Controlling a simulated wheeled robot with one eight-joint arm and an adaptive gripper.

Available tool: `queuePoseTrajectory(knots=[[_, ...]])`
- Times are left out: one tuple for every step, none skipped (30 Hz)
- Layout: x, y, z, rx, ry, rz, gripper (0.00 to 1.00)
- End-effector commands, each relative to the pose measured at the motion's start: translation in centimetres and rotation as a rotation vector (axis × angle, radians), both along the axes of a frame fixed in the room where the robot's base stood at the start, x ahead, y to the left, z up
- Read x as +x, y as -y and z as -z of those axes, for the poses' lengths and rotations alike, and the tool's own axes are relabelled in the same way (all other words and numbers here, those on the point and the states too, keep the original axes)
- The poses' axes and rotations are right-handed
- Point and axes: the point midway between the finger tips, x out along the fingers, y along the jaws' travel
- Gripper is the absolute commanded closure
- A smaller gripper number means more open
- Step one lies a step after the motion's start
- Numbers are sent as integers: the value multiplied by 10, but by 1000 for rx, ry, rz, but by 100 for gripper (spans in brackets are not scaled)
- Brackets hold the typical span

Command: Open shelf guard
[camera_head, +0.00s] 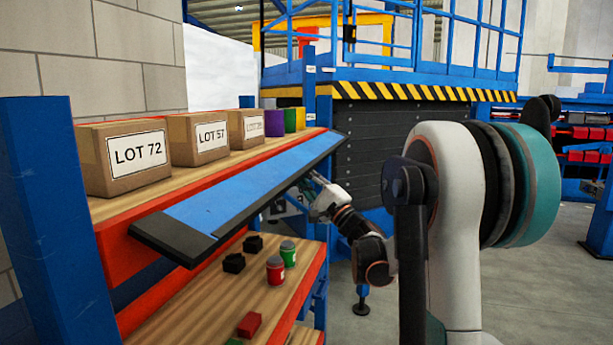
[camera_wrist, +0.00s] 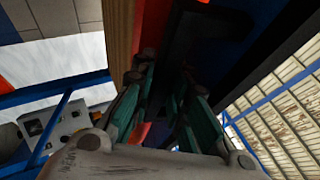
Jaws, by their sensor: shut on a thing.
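The shelf guard (camera_head: 250,182) is a long blue panel with a black rim. In the head view it is tilted outward from the front edge of the upper shelf (camera_head: 222,168). My gripper (camera_head: 312,184) is at the guard's far right end, just under its outer black edge, partly hidden by the guard. In the wrist view my gripper (camera_wrist: 163,90) has its green-padded fingers on either side of a dark part of the guard (camera_wrist: 192,45). The exact contact is too dark to make out.
Cartons, including LOT 72 (camera_head: 124,158) and LOT 57 (camera_head: 199,138), stand behind the guard. The lower shelf (camera_head: 205,298) holds red and green cans and small blocks. A blue post (camera_head: 52,215) is at left. A blue platform (camera_head: 420,90) stands behind; open floor lies at right.

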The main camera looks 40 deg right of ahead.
Motion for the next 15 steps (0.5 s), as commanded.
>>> queuePoseTrajectory(knots=[[2, -2, 4, 0, 0, 1, 100], [3, -3, 5, 0, 0, 1, 100], [5, -4, 7, -1, 0, 2, 100], [6, -5, 7, -1, 0, 2, 100], [7, -6, 8, -1, 0, 2, 100], [9, -7, 9, -2, -1, 2, 100], [10, -8, 10, -1, -1, 1, 100], [12, -9, 11, -1, -1, 1, 100], [13, -10, 11, -1, -1, 1, 100], [15, -11, 12, -1, -1, 1, 100], [16, -12, 12, -1, -1, 1, 100], [17, -13, 13, -1, -1, 1, 100], [18, -14, 13, 0, -1, 2, 100], [19, -15, 14, 9, 11, 1, 100], [21, -16, 15, 22, 29, 1, 100]])
